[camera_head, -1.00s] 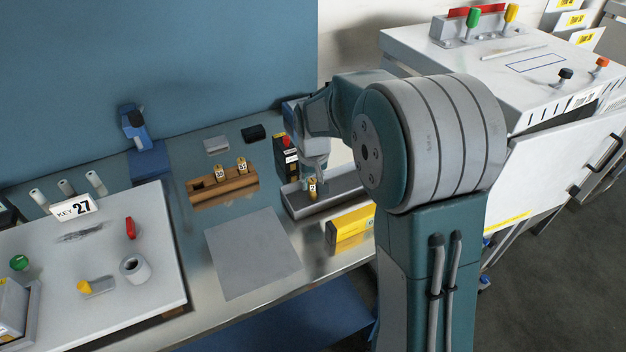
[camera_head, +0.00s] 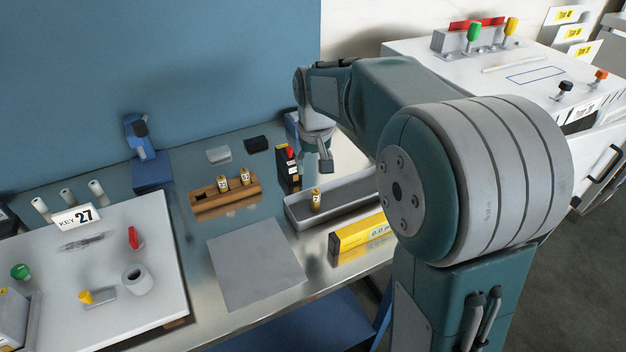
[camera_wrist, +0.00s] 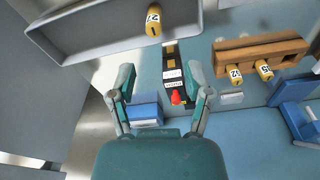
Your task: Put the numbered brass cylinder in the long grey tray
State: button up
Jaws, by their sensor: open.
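The numbered brass cylinder (camera_head: 316,199) stands upright inside the long grey tray (camera_head: 296,219), toward its left end in the head view. In the wrist view the cylinder (camera_wrist: 153,22) shows a number label that seems to read 27, inside the tray (camera_wrist: 58,54). My gripper (camera_head: 323,160) is above and behind the tray, apart from the cylinder. In the wrist view its two fingers (camera_wrist: 160,78) are spread with nothing between them.
A wooden block (camera_head: 224,198) holds two other brass cylinders. A black box with a red top (camera_head: 289,172) stands behind the tray, and a yellow box (camera_head: 352,233) in front. A sign (camera_head: 77,217) reads KEY 27. A grey mat (camera_head: 254,258) lies bare.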

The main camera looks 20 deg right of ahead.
jog(key=s+r+t, duration=0.2)
jog(key=s+r, duration=0.5)
jog(key=s, duration=0.5)
jog(key=s+f+t, duration=0.2)
jog(key=s, duration=1.1)
jog(key=shift+f, duration=0.35)
